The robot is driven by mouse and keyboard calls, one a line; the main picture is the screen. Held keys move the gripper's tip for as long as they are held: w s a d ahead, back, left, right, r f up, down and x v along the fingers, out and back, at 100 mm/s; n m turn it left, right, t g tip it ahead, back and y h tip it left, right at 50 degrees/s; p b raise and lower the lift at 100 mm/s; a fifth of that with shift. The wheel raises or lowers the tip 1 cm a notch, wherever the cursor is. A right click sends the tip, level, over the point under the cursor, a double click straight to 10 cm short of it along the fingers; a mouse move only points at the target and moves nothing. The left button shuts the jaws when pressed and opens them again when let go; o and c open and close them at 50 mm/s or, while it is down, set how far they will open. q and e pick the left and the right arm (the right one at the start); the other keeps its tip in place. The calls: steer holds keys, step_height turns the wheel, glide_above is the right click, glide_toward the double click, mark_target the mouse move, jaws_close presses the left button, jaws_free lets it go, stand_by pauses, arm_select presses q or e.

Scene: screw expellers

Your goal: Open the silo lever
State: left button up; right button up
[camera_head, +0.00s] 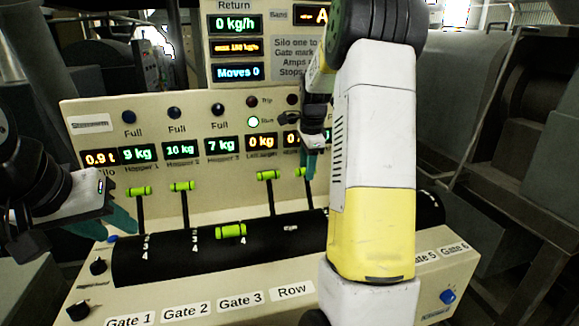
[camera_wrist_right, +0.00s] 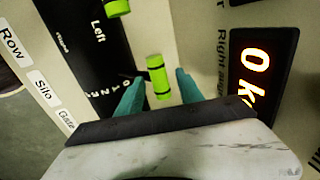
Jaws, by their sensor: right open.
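The silo lever, judged by the Silo label (camera_wrist_right: 42,88) in the right wrist view, has a bright green handle (camera_wrist_right: 156,66) that sits between my right gripper's teal fingers. My right gripper (camera_wrist_right: 159,88) is open, with a gap on each side of the handle. In the head view the right gripper (camera_head: 311,163) is at the fifth lever from the left, whose green handle (camera_head: 300,172) is partly hidden. The Silo label is hidden there behind my right arm. My left gripper (camera_head: 104,224) is at the console's left edge, away from the levers; its finger gap is unclear.
Other green-handled levers stand raised at Gate 1 (camera_head: 141,190), Gate 2 (camera_head: 183,186) and Row (camera_head: 267,175). The Gate 3 handle (camera_head: 231,231) sits lower. The Row handle (camera_wrist_right: 117,8) is close by in the right wrist view. A lit display (camera_wrist_right: 265,72) is beside the right gripper.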

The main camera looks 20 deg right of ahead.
jaws_close()
steer(key=shift+r, duration=0.1)
steer(key=shift+w+r, duration=0.1)
stand_by(1.1)
